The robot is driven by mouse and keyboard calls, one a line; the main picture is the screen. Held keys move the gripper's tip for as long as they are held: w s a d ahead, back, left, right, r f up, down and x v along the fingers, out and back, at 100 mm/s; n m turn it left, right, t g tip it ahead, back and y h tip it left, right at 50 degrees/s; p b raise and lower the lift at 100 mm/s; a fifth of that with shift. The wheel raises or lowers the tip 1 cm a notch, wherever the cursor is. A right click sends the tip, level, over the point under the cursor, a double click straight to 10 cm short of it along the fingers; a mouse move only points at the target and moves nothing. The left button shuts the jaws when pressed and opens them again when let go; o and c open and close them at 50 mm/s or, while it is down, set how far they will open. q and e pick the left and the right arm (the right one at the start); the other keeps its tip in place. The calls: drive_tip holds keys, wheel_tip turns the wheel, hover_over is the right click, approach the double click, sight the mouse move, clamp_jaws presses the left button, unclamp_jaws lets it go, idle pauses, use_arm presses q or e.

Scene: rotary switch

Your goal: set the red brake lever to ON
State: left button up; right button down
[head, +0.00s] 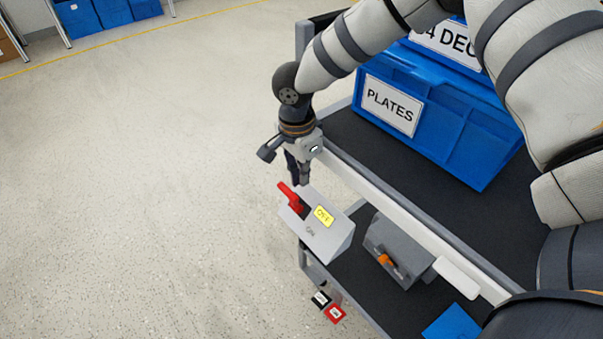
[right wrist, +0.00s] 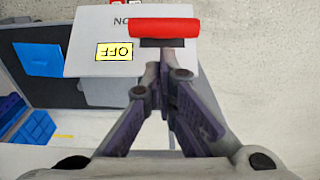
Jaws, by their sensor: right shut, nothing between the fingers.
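The red brake lever (head: 290,197) sticks up from a light grey sloped box (head: 330,240) at the cart's left corner. My left gripper is not in view.
A blue PLATES crate (head: 430,120) sits on the dark shelf. Small red and black tags (head: 335,313) hang below. Floor at left is clear.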

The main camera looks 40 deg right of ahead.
drive_tip(key=shift+a+r+h, duration=0.1)
drive_tip(key=shift+a+h, duration=0.25)
drive_tip(key=shift+h, duration=0.05)
